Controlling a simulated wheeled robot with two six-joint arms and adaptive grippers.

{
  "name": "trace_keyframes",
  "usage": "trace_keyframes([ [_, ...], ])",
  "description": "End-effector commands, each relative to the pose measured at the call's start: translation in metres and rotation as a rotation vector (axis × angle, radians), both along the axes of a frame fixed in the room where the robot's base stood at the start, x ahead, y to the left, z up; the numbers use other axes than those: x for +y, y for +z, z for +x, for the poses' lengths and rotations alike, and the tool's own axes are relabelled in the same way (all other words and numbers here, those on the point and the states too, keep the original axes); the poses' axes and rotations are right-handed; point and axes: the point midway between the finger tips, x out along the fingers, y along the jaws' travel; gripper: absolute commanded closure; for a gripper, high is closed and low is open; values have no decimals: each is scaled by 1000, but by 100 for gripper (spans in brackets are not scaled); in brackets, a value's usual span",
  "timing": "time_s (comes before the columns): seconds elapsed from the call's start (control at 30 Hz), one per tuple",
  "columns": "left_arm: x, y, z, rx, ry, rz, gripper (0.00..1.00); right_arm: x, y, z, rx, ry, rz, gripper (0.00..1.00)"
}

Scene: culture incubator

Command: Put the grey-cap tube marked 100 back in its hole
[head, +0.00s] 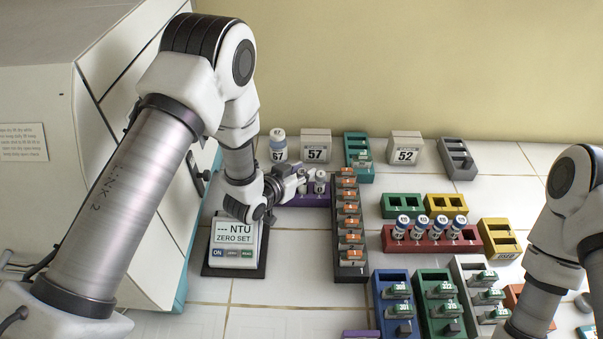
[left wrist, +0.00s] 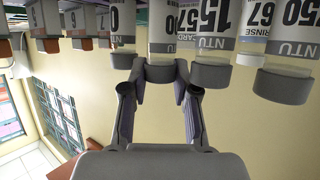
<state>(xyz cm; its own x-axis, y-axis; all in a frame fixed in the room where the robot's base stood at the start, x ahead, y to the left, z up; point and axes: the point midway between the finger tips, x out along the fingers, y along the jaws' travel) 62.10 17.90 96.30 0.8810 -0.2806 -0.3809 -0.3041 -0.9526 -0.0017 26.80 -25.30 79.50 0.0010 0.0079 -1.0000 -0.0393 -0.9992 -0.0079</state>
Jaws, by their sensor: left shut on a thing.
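My left gripper (head: 287,187) is at the left part of the purple rack (head: 315,201) in the head view. In the left wrist view, which is upside down, its fingers (left wrist: 160,80) are shut on a grey-cap tube (left wrist: 163,28). The number on this tube cannot be read, and its lower end is out of frame, so I cannot tell how deep it sits. Other grey-cap tubes stand in the rack beside it, one marked 0 (left wrist: 123,22) and one apparently marked 150 (left wrist: 213,35). The holes are hidden. My right gripper is out of view.
A turbidity meter (head: 235,243) stands in front of my left gripper. A dark rack with orange-marked pieces (head: 351,271) borders the purple rack on the right. Coloured racks fill the right side; tiles at front left are bare.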

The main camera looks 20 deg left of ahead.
Motion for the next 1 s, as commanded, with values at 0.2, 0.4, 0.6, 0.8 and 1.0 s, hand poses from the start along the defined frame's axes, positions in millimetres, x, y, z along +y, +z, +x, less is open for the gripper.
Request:
trace_keyframes([
  [0.2, 0, -7, 0, 1, 0, 0, 100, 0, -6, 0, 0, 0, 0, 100],
  [0.4, 0, -15, -1, 6, 1, 0, 100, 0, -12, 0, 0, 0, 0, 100],
  [0.6, 0, -16, -3, 13, 1, 0, 61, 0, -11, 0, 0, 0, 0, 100],
  [0.8, 0, -15, -2, 12, 2, 0, 61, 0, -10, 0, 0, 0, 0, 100],
  [1.0, 3, 4, -10, 12, 3, -1, 61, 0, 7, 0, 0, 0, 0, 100],
])
